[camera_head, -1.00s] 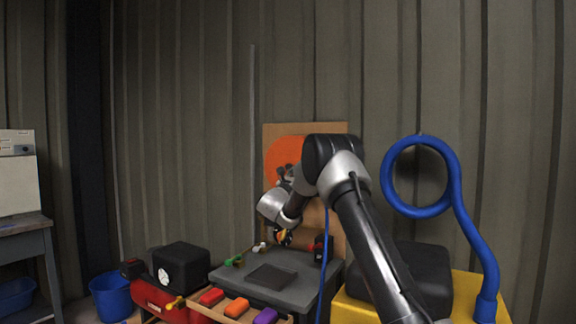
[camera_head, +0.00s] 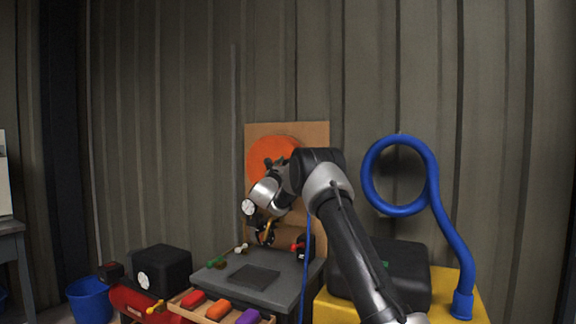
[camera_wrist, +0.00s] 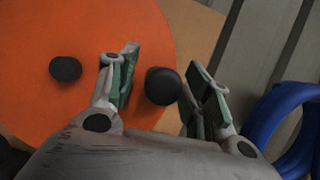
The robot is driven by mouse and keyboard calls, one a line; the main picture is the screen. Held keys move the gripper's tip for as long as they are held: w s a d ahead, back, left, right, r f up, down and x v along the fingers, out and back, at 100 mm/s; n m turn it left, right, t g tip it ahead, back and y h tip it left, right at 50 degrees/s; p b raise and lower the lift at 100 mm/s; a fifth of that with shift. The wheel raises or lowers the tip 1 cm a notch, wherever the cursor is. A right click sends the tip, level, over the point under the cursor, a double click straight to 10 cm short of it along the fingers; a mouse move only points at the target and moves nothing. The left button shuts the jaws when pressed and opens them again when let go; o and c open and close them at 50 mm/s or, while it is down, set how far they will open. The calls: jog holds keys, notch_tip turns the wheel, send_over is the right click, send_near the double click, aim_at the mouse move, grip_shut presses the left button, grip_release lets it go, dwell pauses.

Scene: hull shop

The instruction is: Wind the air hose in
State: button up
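The hose reel is an orange disc (camera_head: 262,155) on a tan board against the wall, partly hidden by my arm. In the wrist view the disc (camera_wrist: 60,125) fills the left side, with a black round boss (camera_wrist: 65,69) and a black knob (camera_wrist: 162,86). My gripper (camera_wrist: 163,84) is open, its green-padded fingers on either side of the knob; I see gaps, and contact is not visible. A thin blue hose (camera_head: 306,260) hangs down below my arm, in front of the bench.
A thick blue looped hose (camera_head: 430,190) stands at right by a yellow cabinet (camera_head: 472,302) with a black case (camera_head: 410,262). A grey bench (camera_head: 285,292), a tray of coloured blocks (camera_head: 182,299), a red compressor (camera_head: 128,300) and a blue bucket (camera_head: 90,303) are below.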

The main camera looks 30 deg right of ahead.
grip_shut()
jog(key=shift+f, duration=0.15)
